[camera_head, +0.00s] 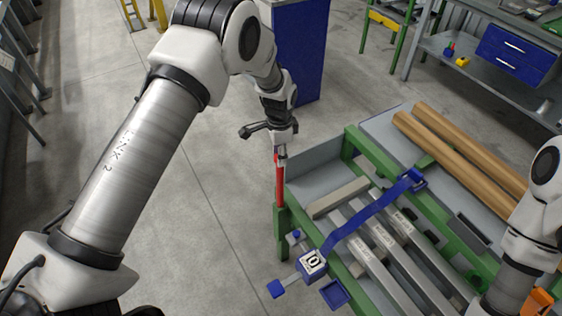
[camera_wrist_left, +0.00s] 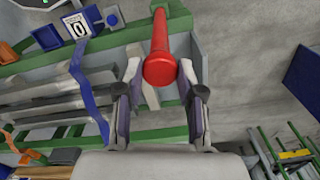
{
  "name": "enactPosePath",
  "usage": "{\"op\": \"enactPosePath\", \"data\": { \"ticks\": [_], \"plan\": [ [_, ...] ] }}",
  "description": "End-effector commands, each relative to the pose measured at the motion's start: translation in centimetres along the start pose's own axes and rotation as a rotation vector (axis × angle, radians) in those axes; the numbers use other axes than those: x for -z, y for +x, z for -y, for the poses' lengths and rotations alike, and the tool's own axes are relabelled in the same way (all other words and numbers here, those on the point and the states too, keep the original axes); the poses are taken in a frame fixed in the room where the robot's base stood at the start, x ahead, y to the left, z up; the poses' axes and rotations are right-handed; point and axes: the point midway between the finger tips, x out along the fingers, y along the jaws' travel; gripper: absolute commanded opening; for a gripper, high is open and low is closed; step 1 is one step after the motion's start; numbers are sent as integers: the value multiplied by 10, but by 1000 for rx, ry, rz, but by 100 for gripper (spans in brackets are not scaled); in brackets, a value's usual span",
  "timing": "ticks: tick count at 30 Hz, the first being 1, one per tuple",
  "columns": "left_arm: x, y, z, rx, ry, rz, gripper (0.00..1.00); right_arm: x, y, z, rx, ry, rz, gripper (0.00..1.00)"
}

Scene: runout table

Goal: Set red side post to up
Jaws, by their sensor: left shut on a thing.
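The red side post (camera_head: 280,183) stands upright at the left corner of the green-framed runout table, its lower end at a green socket (camera_head: 281,222). In the left wrist view the red post (camera_wrist_left: 160,58) points toward the camera, between the two fingers. My left gripper (camera_head: 280,154) is shut on the top of the post; in the left wrist view its fingers (camera_wrist_left: 159,90) lie on either side of it. My right arm shows at the right edge of the head view, but its gripper fingers are not visible.
The runout table (camera_head: 357,142) holds several grey metal bars (camera_head: 385,265) and wooden round bars (camera_head: 470,150). A blue cabinet (camera_head: 300,50) stands behind. The floor left of the table is clear.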

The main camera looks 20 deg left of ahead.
Motion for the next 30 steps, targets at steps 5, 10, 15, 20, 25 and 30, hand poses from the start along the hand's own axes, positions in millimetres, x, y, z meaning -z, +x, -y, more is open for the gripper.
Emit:
{"op": "enactPosePath", "data": {
  "ticks": [5, 10, 15, 20, 25, 30],
  "plan": [
    [1, -20, 1, 3, 0, -2, 0, 0, -9, 0, 0, 0, 0, 63],
    [1, -22, 1, 3, 0, -2, 0, 0, -10, 0, 0, 0, 0, 63],
    [1, -22, 0, 2, 0, -2, 0, 0, -9, 0, 0, 0, 0, 63],
    [1, -21, 0, 2, -1, -2, 63, 0, -9, 0, 0, 0, 0, 63],
    [1, -21, 0, 1, 0, -1, 63, 0, -9, 0, 0, 0, 0, 63],
    [1, -25, 0, 1, 0, -1, 63, 0, -9, 0, 0, 1, 0, 63]
  ]
}}
